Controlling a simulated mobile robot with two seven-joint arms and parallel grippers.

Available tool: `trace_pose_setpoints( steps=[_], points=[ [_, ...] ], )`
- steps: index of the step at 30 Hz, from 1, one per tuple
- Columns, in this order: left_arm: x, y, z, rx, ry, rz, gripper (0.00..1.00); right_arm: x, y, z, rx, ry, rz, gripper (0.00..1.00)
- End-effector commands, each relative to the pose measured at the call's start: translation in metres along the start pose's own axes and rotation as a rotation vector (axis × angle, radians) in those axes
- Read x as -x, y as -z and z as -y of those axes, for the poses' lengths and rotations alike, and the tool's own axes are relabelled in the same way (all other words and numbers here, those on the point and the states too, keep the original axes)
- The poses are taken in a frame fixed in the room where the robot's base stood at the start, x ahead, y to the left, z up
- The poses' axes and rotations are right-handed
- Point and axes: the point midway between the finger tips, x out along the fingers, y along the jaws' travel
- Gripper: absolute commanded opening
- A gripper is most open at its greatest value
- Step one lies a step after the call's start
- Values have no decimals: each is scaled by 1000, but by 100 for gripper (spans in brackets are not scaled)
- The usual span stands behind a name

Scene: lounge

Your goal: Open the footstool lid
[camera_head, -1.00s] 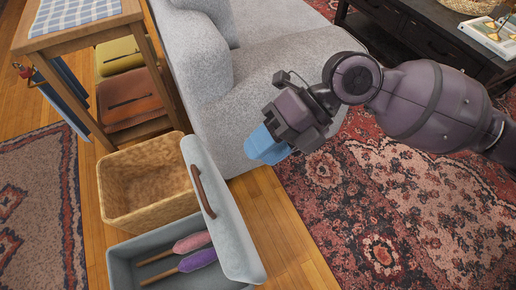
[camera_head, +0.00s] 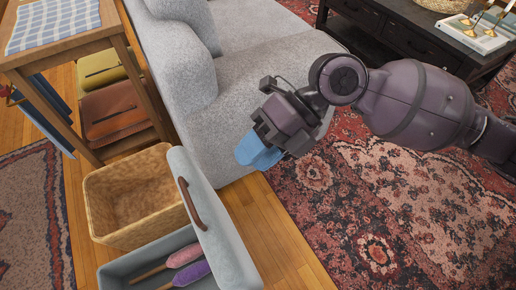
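The footstool (camera_head: 113,276) is a grey-blue box at the bottom of the head view, its lower part cut off by the frame. Its lid (camera_head: 224,236) stands raised and tilted on the right side, with a brown strap handle (camera_head: 192,203) on it. Inside lie a pink duster (camera_head: 187,251) and a purple duster (camera_head: 190,273) with wooden sticks. My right gripper (camera_head: 258,150) has blue fingers and hangs above and right of the lid, apart from it, near the sofa front. The finger gap is not clearly seen. My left gripper is not in view.
A wicker basket (camera_head: 130,190) stands right behind the footstool. A grey sofa (camera_head: 245,85) and a wooden side table (camera_head: 60,50) are behind. A dark coffee table (camera_head: 400,35) is at the top right. Wood floor and a red rug (camera_head: 375,200) lie clear on the right.

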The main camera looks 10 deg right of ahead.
Motion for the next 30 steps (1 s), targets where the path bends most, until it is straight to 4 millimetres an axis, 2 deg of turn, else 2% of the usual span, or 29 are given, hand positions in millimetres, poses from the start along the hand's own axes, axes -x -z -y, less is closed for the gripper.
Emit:
trace_pose_setpoints(
  steps=[1, 3, 12, 18, 24, 30],
  points=[
    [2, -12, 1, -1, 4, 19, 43, -3, 0, 4, -5, -2, -4, 36],
    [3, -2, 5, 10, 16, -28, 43, 0, 0, 3, -5, -1, -2, 36],
    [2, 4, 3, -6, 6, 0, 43, 66, 0, -1, 1, 2, 5, 36],
    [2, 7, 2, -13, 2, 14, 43, 96, 1, -1, 2, 0, 5, 36],
    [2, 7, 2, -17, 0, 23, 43, 109, 1, 0, 3, -2, 3, 36],
    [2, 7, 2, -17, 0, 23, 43, 111, 1, 0, 3, -3, 2, 36]
  ],
)
